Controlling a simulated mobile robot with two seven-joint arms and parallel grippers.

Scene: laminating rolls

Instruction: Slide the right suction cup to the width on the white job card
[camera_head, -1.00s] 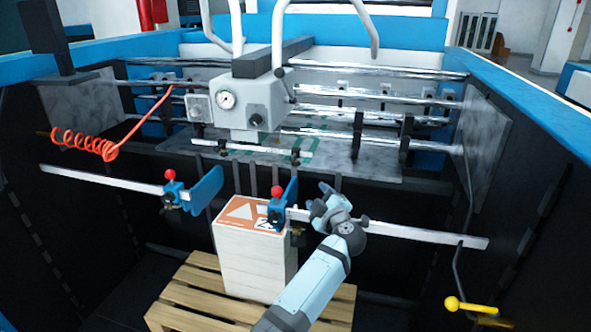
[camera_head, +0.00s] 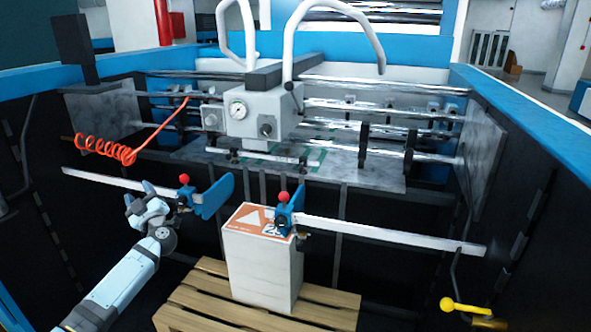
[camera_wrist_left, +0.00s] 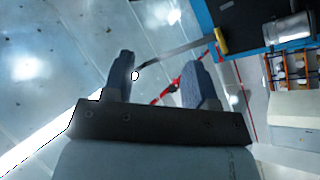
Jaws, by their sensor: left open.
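The right suction cup (camera_head: 284,212), a blue block with a red knob, sits on the silver bar (camera_head: 390,235), over the stack's top right corner in the picture. The left suction cup (camera_head: 184,197), with a blue paddle, sits farther left on the bar. My left gripper (camera_head: 138,203) is just left of that cup, overlapping the bar; contact cannot be told. In the left wrist view its two fingers (camera_wrist_left: 158,75) stand apart with nothing gripped between them. The white stack (camera_head: 262,262) has an orange and white sheet (camera_head: 255,218) on top, its number partly hidden. I cannot make out a separate white job card.
The stack stands on a wooden pallet (camera_head: 195,297). A grey unit with a gauge (camera_head: 262,112) and white tubes hangs behind. A red coiled hose (camera_head: 105,147) is at left, a yellow handle (camera_head: 465,307) at lower right. Blue-topped walls enclose the sides.

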